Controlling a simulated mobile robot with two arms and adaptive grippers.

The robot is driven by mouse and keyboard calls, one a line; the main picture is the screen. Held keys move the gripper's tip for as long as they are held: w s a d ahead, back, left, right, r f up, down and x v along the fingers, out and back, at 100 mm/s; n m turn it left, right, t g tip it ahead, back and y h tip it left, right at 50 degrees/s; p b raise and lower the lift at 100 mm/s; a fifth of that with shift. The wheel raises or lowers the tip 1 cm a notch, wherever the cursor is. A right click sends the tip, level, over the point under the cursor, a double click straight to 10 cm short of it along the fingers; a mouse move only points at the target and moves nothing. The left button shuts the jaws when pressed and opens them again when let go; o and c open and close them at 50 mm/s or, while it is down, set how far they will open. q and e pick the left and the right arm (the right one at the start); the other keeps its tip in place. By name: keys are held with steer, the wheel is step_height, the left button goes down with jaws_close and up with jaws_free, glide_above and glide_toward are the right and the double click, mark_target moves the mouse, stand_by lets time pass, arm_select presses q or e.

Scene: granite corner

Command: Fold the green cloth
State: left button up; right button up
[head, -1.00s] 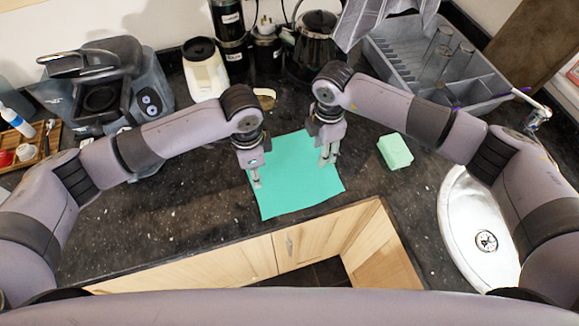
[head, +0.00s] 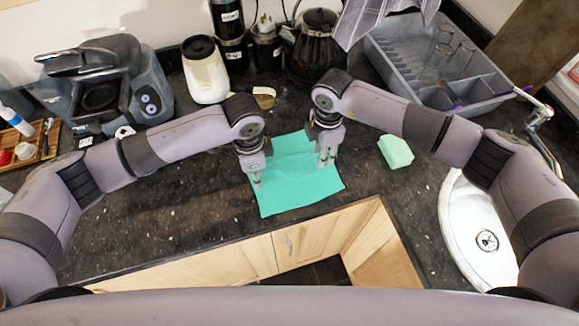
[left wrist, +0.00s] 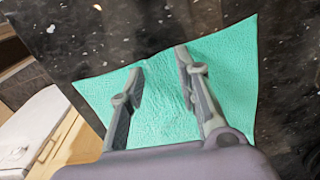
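The green cloth (head: 300,192) lies spread on the dark counter near its front edge, with faint wrinkles between my grippers. In the left wrist view the cloth (left wrist: 232,72) has a raised ridge between the fingers. My left gripper (head: 257,182) points down at the cloth's left edge. In the left wrist view my left gripper (left wrist: 160,57) has its fingers apart, low over the cloth, with the ridge between them. My right gripper (head: 327,161) points down at the cloth's upper right part, its fingers apart. Whether its tips touch the cloth is too small to tell.
A pale green block (head: 396,152) lies right of the cloth. The sink (head: 478,235) is at the right, and a grey dish rack (head: 425,70) stands behind it. A coffee machine (head: 105,90), a cream jar (head: 205,70) and a black kettle (head: 315,45) stand behind. The counter left of the cloth is clear.

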arm_select(q)
steer(key=shift+f, duration=0.15)
jaws_close()
arm_select(e)
steer(key=shift+f, duration=0.15)
jaws_close()
stand_by(0.6)
